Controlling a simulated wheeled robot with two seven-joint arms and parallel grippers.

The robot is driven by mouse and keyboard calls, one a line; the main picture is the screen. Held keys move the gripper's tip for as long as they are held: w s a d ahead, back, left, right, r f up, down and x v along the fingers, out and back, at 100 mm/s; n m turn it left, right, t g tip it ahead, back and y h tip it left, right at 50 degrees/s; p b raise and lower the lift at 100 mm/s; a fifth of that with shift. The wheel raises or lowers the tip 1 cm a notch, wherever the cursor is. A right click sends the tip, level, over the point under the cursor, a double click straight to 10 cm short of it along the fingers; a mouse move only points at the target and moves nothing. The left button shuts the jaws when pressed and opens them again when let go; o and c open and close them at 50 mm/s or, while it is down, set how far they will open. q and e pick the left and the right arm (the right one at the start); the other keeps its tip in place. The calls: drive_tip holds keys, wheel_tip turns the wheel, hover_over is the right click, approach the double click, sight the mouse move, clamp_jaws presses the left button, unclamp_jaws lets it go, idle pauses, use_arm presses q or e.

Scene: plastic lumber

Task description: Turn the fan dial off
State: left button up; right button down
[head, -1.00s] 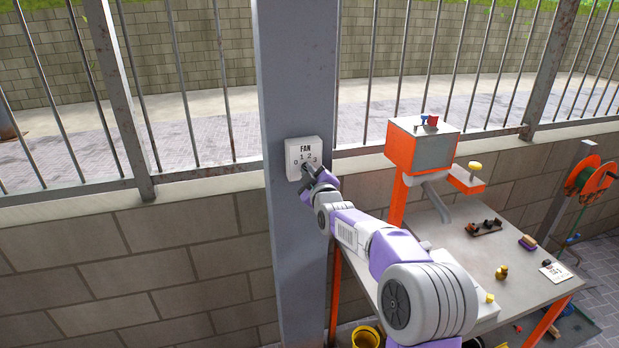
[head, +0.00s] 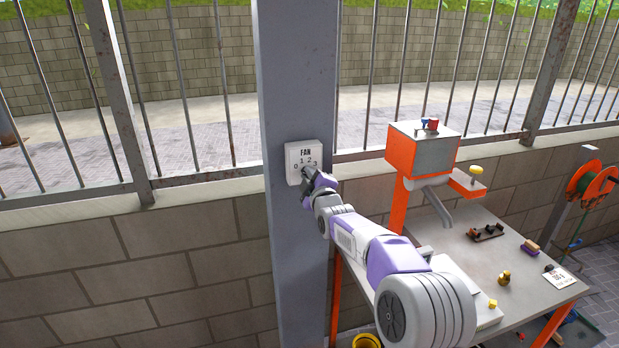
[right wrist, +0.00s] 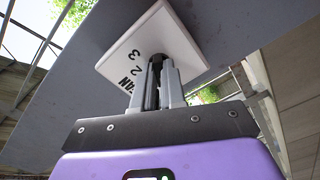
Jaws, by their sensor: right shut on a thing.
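The white fan control plate (head: 303,156), marked FAN with 0, 1, 2 and 3, is fixed on the grey post (head: 292,75). My right gripper (head: 306,177) is at the lower middle of the plate. In the right wrist view the plate (right wrist: 170,32) is tilted, and my right gripper (right wrist: 155,85) is shut on the dark dial (right wrist: 155,72) between its fingers. The fingers cover most of the dial, so its pointing cannot be read. My left gripper is not in view.
A grey workbench (head: 465,262) with small items stands to the right, with an orange and grey machine (head: 420,150) at its back. A metal railing (head: 180,85) tops the block wall (head: 140,260). An orange reel (head: 592,178) is at the far right.

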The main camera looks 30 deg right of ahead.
drive_tip(key=c, duration=1.2)
unclamp_jaws()
drive_tip(key=shift+s, duration=0.1)
drive_tip(key=v, duration=0.7)
drive_tip(key=shift+s, duration=0.25)
drive_tip(key=shift+a, duration=0.1)
drive_tip(key=s+a+f+m+g+y, duration=0.1)
drive_tip(key=s+a+f+m+g, duration=0.3)
drive_tip(key=f, duration=0.8)
drive_tip(key=a+f+n+g+y, duration=0.15)
drive_tip(key=a+f, duration=0.45)
drive_tip(key=f, duration=0.6)
drive_tip(key=s+a+f+m+g+y, duration=0.2)
drive_tip(key=a+f+m+g, duration=0.15)
drive_tip(key=f, duration=0.95)
drive_tip(key=s+a+f+m+g+y, duration=0.1)
drive_tip(key=s+a+f+m+g, duration=0.1)
drive_tip(key=s+a+f, duration=0.3)
drive_tip(key=s+a+f+m+g+y, duration=0.1)
drive_tip(key=s+f, duration=0.5)
drive_tip(key=s, duration=0.6)
drive_tip(key=s+a+f+m+g+y, duration=0.1)
drive_tip(key=s+a+f+m+g, duration=0.2)
drive_tip(key=s+a+f+g, duration=0.2)
drive_tip(key=s+a, duration=0.3)
drive_tip(key=shift+s+a+f+y, duration=0.25)
drive_tip(key=shift+a+f+y, duration=0.1)
drive_tip(key=shift+f, duration=0.05)
